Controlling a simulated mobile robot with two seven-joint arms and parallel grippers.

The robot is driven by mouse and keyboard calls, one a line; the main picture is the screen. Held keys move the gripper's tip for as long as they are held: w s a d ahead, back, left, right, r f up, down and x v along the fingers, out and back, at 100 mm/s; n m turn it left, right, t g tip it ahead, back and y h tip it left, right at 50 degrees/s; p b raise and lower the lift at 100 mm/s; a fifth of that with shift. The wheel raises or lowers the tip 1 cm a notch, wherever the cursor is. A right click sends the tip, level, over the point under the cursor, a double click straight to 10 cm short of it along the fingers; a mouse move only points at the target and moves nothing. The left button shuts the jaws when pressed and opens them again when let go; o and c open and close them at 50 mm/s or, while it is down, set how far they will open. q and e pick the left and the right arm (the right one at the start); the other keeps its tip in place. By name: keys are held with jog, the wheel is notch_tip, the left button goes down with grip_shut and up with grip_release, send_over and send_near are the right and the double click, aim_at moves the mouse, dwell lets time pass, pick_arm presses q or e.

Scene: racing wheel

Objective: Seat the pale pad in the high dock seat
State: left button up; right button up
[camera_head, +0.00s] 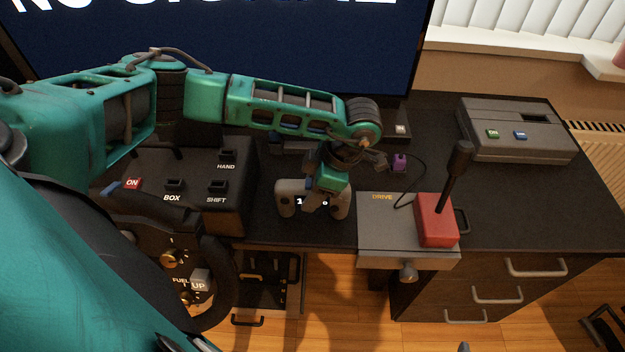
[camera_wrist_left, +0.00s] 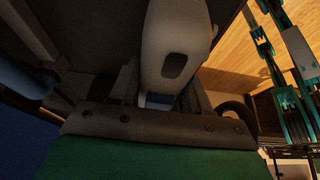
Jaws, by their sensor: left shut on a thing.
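The pale pad (camera_head: 285,198), a grey game controller, is at the front middle of the desk, between the black box and the drive unit. My left gripper (camera_head: 322,200) reaches down over its middle and is shut on it, covering part of its face. In the left wrist view the pale pad (camera_wrist_left: 168,45) is close up between the fingers (camera_wrist_left: 160,100). I cannot tell whether the pad touches the desk. A dark low fixture (camera_head: 290,145) behind the pad is partly hidden by my arm; I cannot make out the high dock seat. My right gripper is not made out.
The black switch box (camera_head: 228,190) stands left, with a steering wheel (camera_head: 215,290) below. The grey drive unit (camera_head: 385,225) with a red-based lever (camera_head: 435,220) is right. A purple plug (camera_head: 399,162) and cable lie behind it. A grey console (camera_head: 515,130) stands far right; desk before it is clear.

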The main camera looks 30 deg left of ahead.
pick_arm(q)
jog(key=o, duration=0.8)
jog(key=shift+f, duration=0.15)
jog(key=shift+c, duration=0.2)
jog(key=o, duration=0.5)
jog(key=shift+c, duration=0.2)
